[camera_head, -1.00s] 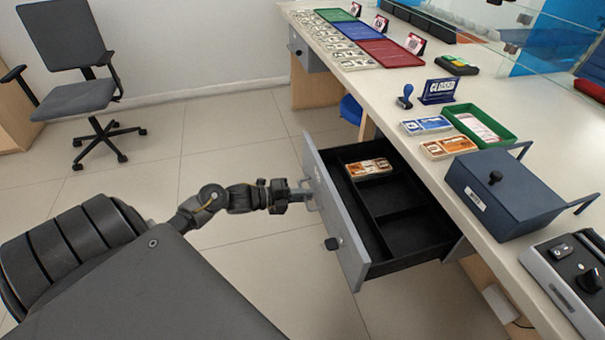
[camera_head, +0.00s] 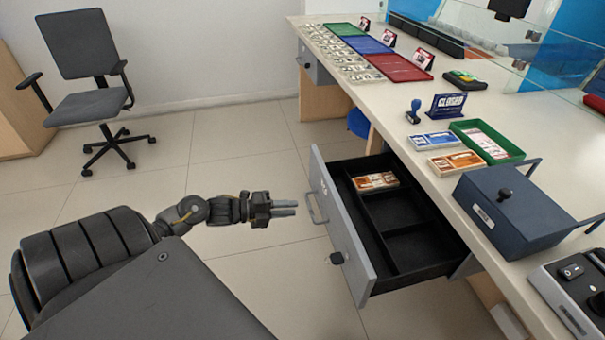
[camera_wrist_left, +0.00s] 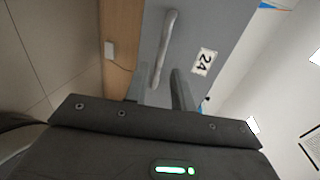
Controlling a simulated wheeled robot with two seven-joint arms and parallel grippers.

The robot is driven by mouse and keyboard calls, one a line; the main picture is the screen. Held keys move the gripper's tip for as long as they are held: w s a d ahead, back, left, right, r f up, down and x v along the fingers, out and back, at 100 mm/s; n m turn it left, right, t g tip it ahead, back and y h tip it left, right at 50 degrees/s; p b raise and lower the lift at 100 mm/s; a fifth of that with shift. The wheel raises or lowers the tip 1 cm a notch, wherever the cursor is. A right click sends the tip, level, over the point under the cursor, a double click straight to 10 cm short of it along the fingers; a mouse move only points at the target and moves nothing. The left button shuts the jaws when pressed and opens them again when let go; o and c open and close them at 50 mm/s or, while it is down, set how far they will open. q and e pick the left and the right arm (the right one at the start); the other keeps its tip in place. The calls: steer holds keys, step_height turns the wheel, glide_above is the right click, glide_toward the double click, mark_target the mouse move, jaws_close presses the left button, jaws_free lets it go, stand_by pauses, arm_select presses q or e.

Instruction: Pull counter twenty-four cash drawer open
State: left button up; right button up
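The cash drawer (camera_head: 343,227) under the counter stands pulled out, its black divided tray showing, with a banded orange stack of notes (camera_head: 375,181) in a back compartment. Its grey front carries a bar handle (camera_head: 316,208) and a dark knob. In the left wrist view the drawer front (camera_wrist_left: 195,35) shows a "24" label (camera_wrist_left: 204,62) and the handle (camera_wrist_left: 164,48). My left gripper (camera_head: 296,208) is just left of the handle, apart from it. Its two fingers (camera_wrist_left: 160,92) are spread with nothing between them. My right gripper is in neither view.
On the counter (camera_head: 420,165) are a dark blue cash box (camera_head: 515,215), a green tray (camera_head: 515,150), note stacks, a blue stamp and a "CLOSED" sign (camera_head: 448,105). An office chair (camera_head: 85,80) stands at the back left. The floor left of the drawer is clear.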

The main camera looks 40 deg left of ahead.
arm_select(q)
steer(key=v, duration=0.3)
steer(key=shift+s+a+r, duration=0.1)
steer(key=shift+s+a, duration=0.15)
steer(key=shift+s, duration=0.05)
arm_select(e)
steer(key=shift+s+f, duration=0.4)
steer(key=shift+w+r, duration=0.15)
